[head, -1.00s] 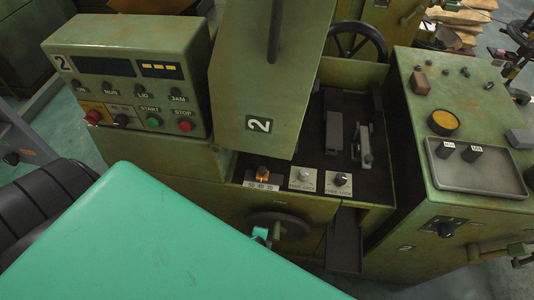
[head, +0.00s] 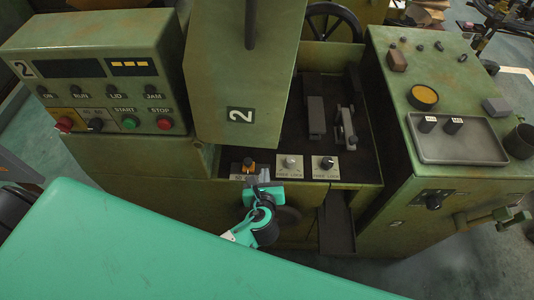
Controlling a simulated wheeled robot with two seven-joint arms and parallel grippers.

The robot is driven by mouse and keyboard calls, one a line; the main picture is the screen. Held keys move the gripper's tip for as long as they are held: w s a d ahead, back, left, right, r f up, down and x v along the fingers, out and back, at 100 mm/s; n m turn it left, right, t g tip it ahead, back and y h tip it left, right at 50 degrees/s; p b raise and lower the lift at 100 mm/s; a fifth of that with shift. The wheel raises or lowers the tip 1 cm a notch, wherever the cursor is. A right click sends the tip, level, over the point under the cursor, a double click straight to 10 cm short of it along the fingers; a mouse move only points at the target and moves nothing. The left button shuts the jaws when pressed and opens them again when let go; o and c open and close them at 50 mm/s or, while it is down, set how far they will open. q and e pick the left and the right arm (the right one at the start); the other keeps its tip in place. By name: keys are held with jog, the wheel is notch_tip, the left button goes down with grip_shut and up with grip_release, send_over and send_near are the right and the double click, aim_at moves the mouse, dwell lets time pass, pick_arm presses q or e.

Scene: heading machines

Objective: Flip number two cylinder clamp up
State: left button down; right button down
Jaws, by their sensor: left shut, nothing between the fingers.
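The machine marked 2 (head: 220,75) stands in the middle, with a number 2 plate on its raised cover. In its dark open bay are a grey upright block (head: 315,116) and a grey lever-like clamp part (head: 348,128) beside it. I cannot tell for certain which is the cylinder clamp. My left gripper (head: 257,180) is shut and empty in front of the machine's front edge, near the orange-marked knob (head: 249,165). It is apart from the grey parts in the bay. My right gripper is not in view.
A control box (head: 95,70) with several buttons stands at left. Two more knobs (head: 290,162) (head: 327,164) sit on the bay's front ledge. At right, a green cabinet carries a grey tray (head: 455,148) and a yellow-topped round part (head: 423,97). A handwheel (head: 333,22) is behind the bay.

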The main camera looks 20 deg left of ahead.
aim_at(269, 161)
pick_arm(q)
jog(key=shift+w+d+r+m+t, duration=0.2)
jog(key=shift+w+d+m+t, duration=0.15)
jog(key=shift+m, duration=0.55)
jog(key=shift+w, duration=0.35)
jog(key=p+x, duration=0.1)
jog(key=x, duration=0.8)
jog(key=shift+f, duration=0.2)
